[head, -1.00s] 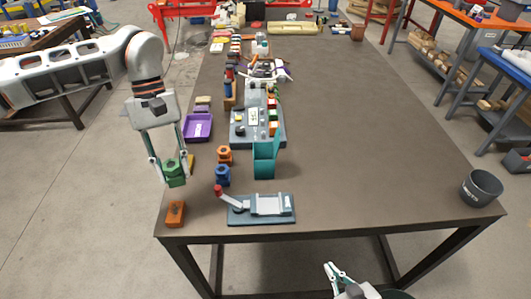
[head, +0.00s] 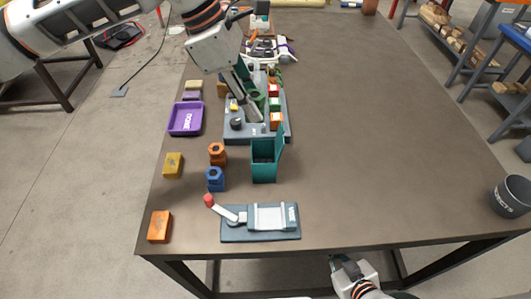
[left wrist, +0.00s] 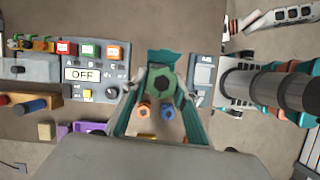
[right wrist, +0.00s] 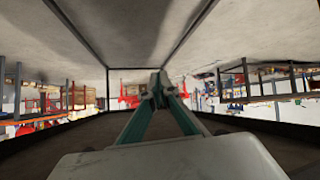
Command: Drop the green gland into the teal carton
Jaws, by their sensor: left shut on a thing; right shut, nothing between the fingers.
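The green gland (head: 258,98), a hexagonal part with a hole, is held in my left gripper (head: 251,105). In the left wrist view the green gland (left wrist: 162,88) sits between the two fingertips (left wrist: 161,88). The open teal carton (head: 265,170) stands on the table, nearer the front edge than the gland in the head view. In the left wrist view the teal carton (left wrist: 162,58) shows partly behind the gland. My right gripper (right wrist: 159,88) is shut and empty; in the head view my right arm is at the bottom edge.
A grey control panel (head: 236,138) lies under and behind the left gripper. Orange (head: 217,154) and blue (head: 214,179) glands stand left of the carton. A clamp-like fixture (head: 262,222) is in front. A purple tray (head: 186,118) is at left. The right tabletop is clear.

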